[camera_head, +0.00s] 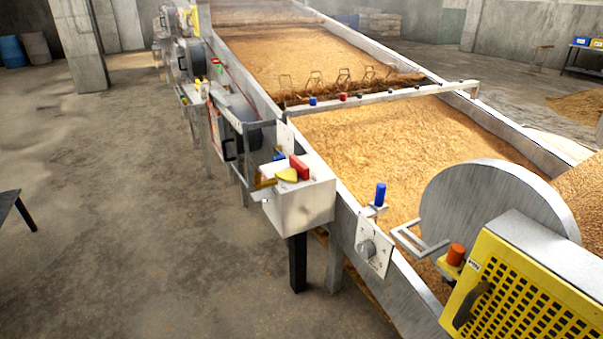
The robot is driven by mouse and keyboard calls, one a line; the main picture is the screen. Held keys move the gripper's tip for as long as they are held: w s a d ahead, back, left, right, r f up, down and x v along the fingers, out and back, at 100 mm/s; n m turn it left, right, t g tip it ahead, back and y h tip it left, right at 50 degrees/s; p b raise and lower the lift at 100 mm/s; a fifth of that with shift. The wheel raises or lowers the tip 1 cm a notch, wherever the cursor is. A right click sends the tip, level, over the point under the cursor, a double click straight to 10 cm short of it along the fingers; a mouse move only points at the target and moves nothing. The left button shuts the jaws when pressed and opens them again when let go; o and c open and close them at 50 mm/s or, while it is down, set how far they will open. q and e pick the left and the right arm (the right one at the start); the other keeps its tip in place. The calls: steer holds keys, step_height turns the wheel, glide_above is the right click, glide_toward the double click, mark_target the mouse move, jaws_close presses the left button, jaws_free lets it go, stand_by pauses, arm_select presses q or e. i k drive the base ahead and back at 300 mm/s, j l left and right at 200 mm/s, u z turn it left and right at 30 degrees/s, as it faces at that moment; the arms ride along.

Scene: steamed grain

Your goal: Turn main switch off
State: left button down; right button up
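No label that I can read marks the main switch. A grey rotary knob (367,248) sits on a white plate (377,262) with small marks, fixed to the trough's near side wall. Its setting is too small to tell. Left of it, a white control box (306,207) on a dark post carries a red block (299,167) and a yellow piece (287,175) on top. A blue knob (380,194) stands upright above the plate. Neither of my grippers shows in the head view.
A long metal trough full of grain (400,140) runs away from me. A large grey disc (490,207) and a yellow perforated guard (517,300) with an orange knob (456,254) stand at the right. The concrete floor (130,210) at left is mostly clear, except a dark table edge (12,207).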

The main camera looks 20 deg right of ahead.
mark_target(299, 167)
steer(key=l+z, duration=0.15)
steer(key=l, duration=0.75)
steer(key=i+j, duration=0.1)
steer(key=j, duration=0.4)
steer(key=i+j, duration=0.1)
steer(key=j, duration=0.4)
steer(key=i+j+z, duration=0.1)
steer(key=j, duration=0.4)
steer(key=i+j, duration=0.25)
steer(key=j, duration=0.15)
